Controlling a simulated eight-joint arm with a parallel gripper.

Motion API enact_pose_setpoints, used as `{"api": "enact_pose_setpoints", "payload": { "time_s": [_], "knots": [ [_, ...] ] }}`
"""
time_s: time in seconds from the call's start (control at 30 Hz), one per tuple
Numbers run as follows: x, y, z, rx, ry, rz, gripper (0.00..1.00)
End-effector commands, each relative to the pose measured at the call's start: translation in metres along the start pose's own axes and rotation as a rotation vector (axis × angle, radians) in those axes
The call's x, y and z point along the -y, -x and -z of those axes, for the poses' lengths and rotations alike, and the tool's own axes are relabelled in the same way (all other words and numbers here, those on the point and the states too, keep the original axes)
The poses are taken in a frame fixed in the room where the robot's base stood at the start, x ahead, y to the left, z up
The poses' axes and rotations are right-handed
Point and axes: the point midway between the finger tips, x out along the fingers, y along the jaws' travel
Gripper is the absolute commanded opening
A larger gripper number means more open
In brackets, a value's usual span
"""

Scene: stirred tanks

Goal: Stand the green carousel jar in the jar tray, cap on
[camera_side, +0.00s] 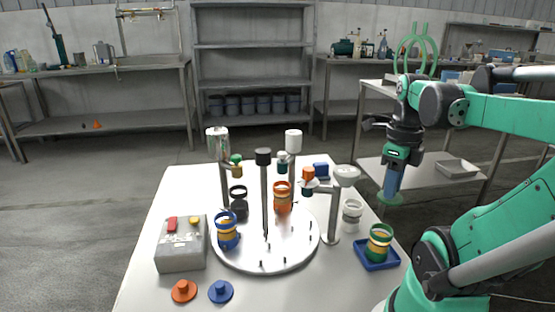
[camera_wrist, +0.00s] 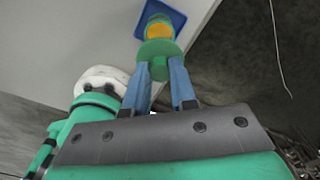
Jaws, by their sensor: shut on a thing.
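The green jar (camera_side: 380,244) stands upright and open in the blue jar tray (camera_side: 373,265) at the table's right front corner. It has a yellow-orange band or contents. My gripper (camera_side: 392,192) is shut on a green cap (camera_side: 389,199), held in the air above and slightly right of the jar in the side view. In the wrist view, the blue fingers (camera_wrist: 159,68) grip the green cap (camera_wrist: 157,48), with its disc facing away. Beyond it the jar (camera_wrist: 160,28) shows partly, on the blue tray (camera_wrist: 178,18). The cap and jar are apart.
A white jar (camera_side: 352,215) stands beside the tray. Orange (camera_side: 184,291) and blue (camera_side: 221,292) caps lie by a grey control box (camera_side: 181,256).

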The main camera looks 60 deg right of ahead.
Motion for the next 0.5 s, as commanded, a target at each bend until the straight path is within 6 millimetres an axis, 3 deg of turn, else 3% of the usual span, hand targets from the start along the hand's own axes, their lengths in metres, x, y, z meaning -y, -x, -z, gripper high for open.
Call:
{"api": "enact_pose_setpoints", "payload": {
  "time_s": [0.5],
  "knots": [
    [-0.001,-0.045,0.001,0.0,0.0,0.0,0.0]
  ]
}}
